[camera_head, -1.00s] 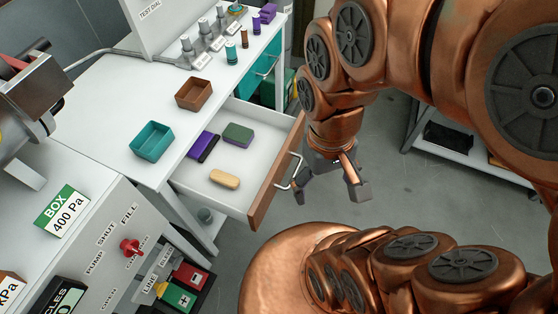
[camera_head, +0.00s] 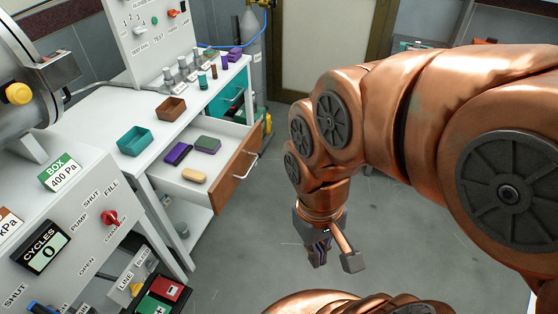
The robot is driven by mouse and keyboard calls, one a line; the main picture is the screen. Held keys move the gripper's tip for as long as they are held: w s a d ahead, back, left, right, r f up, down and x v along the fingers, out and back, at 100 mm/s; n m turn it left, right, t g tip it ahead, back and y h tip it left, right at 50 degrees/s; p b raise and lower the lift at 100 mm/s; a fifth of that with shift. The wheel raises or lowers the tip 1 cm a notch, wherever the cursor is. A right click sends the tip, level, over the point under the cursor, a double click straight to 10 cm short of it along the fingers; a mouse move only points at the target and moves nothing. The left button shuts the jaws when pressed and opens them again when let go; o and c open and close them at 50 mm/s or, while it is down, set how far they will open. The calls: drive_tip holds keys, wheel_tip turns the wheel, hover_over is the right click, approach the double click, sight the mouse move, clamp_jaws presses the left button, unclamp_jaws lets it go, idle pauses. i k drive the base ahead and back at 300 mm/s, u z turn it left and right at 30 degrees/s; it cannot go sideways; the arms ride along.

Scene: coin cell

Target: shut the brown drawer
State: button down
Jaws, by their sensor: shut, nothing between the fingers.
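The brown drawer's wooden front (camera_head: 226,184) stands out from the white bench, so the drawer is open. Its light metal handle (camera_head: 248,167) faces right. Inside the drawer lie a purple block (camera_head: 177,153), a green-topped block (camera_head: 208,144) and a tan rounded block (camera_head: 193,176). My gripper (camera_head: 334,260) hangs over the floor to the right of and nearer than the drawer front. It is clear of the handle, shut and empty.
A teal drawer (camera_head: 229,101) farther along the bench is also partly open. A teal tray (camera_head: 135,148) and a brown tray (camera_head: 171,116) sit on the bench top. Grey floor (camera_head: 262,215) is free between the drawer and my gripper.

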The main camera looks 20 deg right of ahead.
sight(224, 170)
drive_tip(key=u, duration=1.2)
drive_tip(key=i, duration=0.6)
drive_tip(key=z, duration=0.6)
drive_tip(key=i, duration=0.65)
drive_tip(key=z, duration=0.75)
